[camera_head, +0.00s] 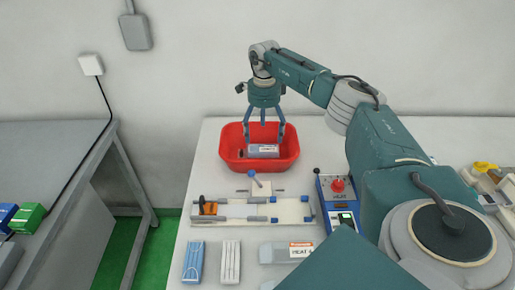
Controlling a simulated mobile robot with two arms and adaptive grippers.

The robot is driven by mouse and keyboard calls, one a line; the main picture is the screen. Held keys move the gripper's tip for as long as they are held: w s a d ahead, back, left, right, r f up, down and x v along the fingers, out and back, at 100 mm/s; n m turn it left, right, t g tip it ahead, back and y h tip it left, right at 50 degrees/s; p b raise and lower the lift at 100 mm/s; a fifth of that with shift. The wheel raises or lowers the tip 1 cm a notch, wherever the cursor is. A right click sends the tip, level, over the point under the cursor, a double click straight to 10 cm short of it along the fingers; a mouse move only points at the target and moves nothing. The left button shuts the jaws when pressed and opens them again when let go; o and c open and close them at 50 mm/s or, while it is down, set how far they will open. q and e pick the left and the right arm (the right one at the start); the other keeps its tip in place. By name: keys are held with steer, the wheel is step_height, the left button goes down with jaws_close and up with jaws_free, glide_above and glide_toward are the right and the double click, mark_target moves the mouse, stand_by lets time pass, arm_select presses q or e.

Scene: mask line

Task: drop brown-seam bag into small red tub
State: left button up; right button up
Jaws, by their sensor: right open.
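The small red tub (229,146) stands on the white bench, toward its back. A grey bag with a white label (263,151) lies inside the tub; a brown seam is too small to make out. My right gripper (264,138) is above the tub, pointing down, with its fingers spread open around the area over the bag. I cannot tell whether the fingertips touch the bag. My left gripper does not show.
A sealing fixture (280,210) with a small lever lies in front of the tub. A blue control box (340,198) with a red knob stands right of it. Blue (194,261) and white (230,262) folded masks and a labelled bag (285,252) lie at the front.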

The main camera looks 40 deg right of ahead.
step_height(320, 180, up, 12)
stand_by(0.6)
stand_by(0.4)
